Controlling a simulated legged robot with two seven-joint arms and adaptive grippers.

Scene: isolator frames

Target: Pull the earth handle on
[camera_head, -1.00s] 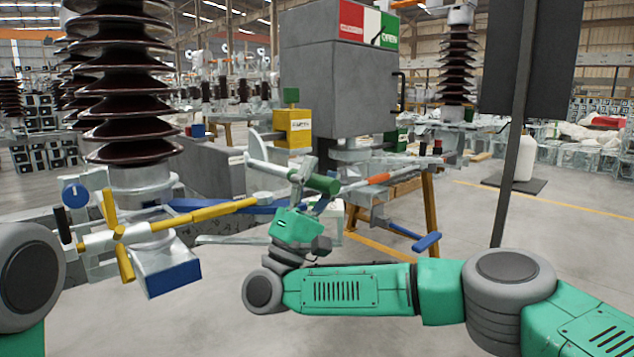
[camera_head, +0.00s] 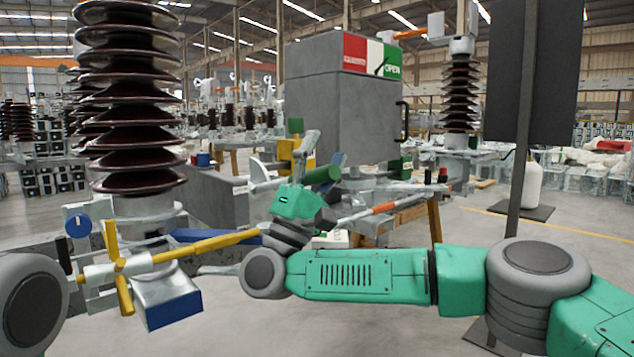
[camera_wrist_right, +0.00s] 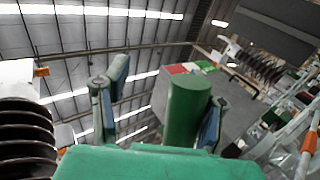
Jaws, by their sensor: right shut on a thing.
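The earth handle, a green cylinder (camera_head: 322,175) on a silver rod, is in the middle of the head view, in front of the grey box. My right gripper (camera_head: 316,160) has its fingers on either side of this green grip and is shut on it. In the right wrist view the green cylinder (camera_wrist_right: 187,112) stands between the two fingers (camera_wrist_right: 160,112), closer to the right one. The gripper hides part of the rod. My left gripper is not in view; only a grey joint of mine shows at the left edge.
A grey box (camera_head: 340,105) with a red, white and green label stands behind the handle. A yellow cross-shaped handle (camera_head: 122,265) and a ribbed brown insulator (camera_head: 133,110) are at left. A dark panel on a post (camera_head: 535,75) stands at right.

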